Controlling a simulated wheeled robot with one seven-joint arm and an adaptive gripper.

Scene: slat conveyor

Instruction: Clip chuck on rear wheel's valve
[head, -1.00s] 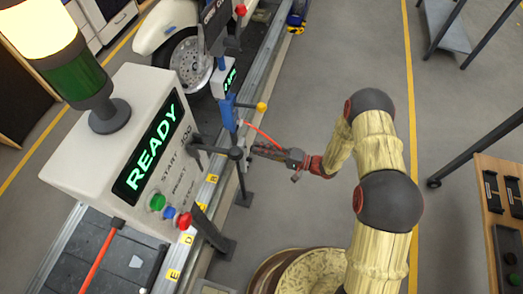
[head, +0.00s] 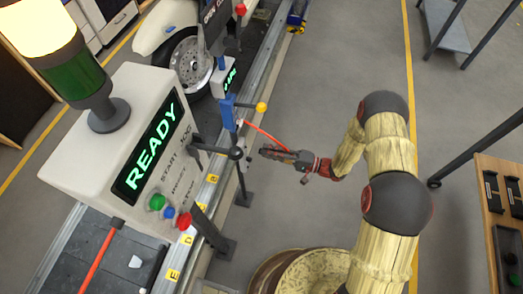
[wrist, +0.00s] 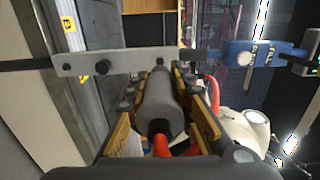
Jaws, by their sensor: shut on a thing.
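My gripper (head: 268,152) is shut on a dark grey cylindrical chuck (wrist: 160,100), which lies lengthwise between the fingers in the wrist view. An orange-red hose (head: 265,132) runs from the blue bracket (head: 229,110) to my gripper. The hose also shows behind the chuck in the wrist view (wrist: 161,146). The rear wheel (head: 184,64) of the white vehicle stands on the conveyor at the upper left, apart from my gripper. I cannot make out its valve.
A post with a dark arm (head: 236,153) stands between my gripper and the conveyor. In the wrist view a grey bar (wrist: 110,61) crosses beyond the chuck. A control box (head: 120,130) reads READY.

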